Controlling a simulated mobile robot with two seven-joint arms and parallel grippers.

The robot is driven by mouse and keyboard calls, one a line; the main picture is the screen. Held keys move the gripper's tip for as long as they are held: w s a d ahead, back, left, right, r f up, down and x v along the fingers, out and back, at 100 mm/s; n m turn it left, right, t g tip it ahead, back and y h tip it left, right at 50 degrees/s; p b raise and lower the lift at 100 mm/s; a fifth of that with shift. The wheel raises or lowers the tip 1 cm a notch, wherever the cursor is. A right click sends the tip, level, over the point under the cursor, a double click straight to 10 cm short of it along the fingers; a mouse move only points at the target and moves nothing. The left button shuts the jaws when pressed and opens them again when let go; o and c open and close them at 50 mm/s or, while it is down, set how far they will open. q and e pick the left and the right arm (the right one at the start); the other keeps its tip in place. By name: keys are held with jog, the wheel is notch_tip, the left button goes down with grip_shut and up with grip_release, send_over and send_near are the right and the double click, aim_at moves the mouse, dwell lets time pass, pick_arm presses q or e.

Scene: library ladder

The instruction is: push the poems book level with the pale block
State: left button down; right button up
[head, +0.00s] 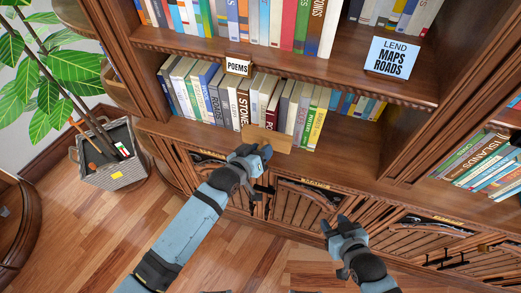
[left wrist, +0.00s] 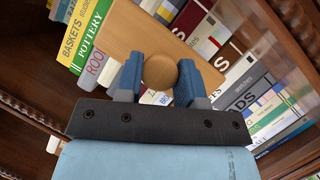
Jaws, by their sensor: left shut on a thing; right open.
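The pale block (head: 268,139) is a flat tan wooden piece against the fronts of the lower book row. In the left wrist view the block (left wrist: 122,32) has a round wooden knob (left wrist: 160,71). My left gripper (head: 258,152) is shut on this knob; its blue fingers (left wrist: 158,80) stand on either side of it. A POEMS sign (head: 237,66) hangs on the shelf edge above the lower row. My right gripper (head: 341,226) is open and empty, low in front of the cabinet doors.
Books, including Pottery (left wrist: 91,35) and Baskets (left wrist: 73,30), stand close beside the block. The wooden floor (head: 80,235) is clear.

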aim_at(264, 141)
pick_arm(q)
jog(key=shift+w+d+b, duration=0.2)
jog(key=shift+w+d, duration=0.1)
jog(key=shift+w, duration=0.65)
jog(key=shift+w+d+b, duration=0.2)
jog(key=shift+w+d, duration=0.1)
jog(key=shift+w, duration=0.65)
jog(key=shift+s+r, duration=0.1)
jog(key=shift+s+a+p, duration=0.3)
jog(key=shift+s+p, duration=0.5)
jog(key=shift+s, duration=0.15)
jog(key=s+p, duration=0.1)
jog(key=s+a, duration=0.1)
jog(key=s, duration=0.1)
jog(key=s+p, duration=0.1)
jog(key=shift+s+a+p, duration=0.3)
dwell(0.8)
